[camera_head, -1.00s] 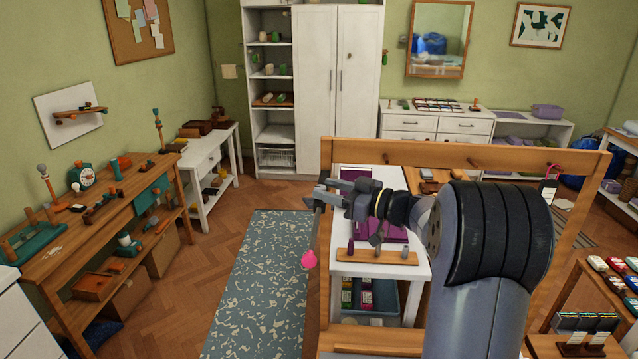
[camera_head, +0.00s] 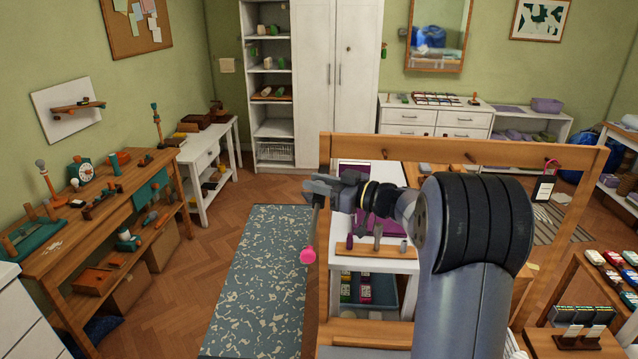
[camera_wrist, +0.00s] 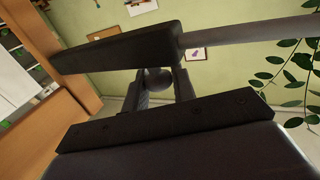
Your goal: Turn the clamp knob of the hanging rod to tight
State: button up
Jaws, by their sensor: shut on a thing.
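My gripper (camera_head: 317,187) is beside the left post of a wooden frame. It appears shut on a thin grey rod (camera_head: 313,222) that hangs down from it, nearly upright. A round pink knob (camera_head: 307,256) is at the rod's lower end. In the wrist view, a grey bar (camera_wrist: 250,32) runs off to the right edge, and a small grey round part (camera_wrist: 155,78) shows between dark gripper parts. The pink knob is not seen there. Whether the rod is joined to the frame, and how tight the clamp is, I cannot tell.
The wooden frame (camera_head: 560,155) with pegs stands around my arm. A white table (camera_head: 400,266) with a wooden tool holder (camera_head: 377,251) is behind it. A patterned rug (camera_head: 255,290) lies on open floor to the left. A wooden workbench (camera_head: 75,232) stands at far left.

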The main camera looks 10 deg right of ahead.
jog(key=shift+c, duration=0.7)
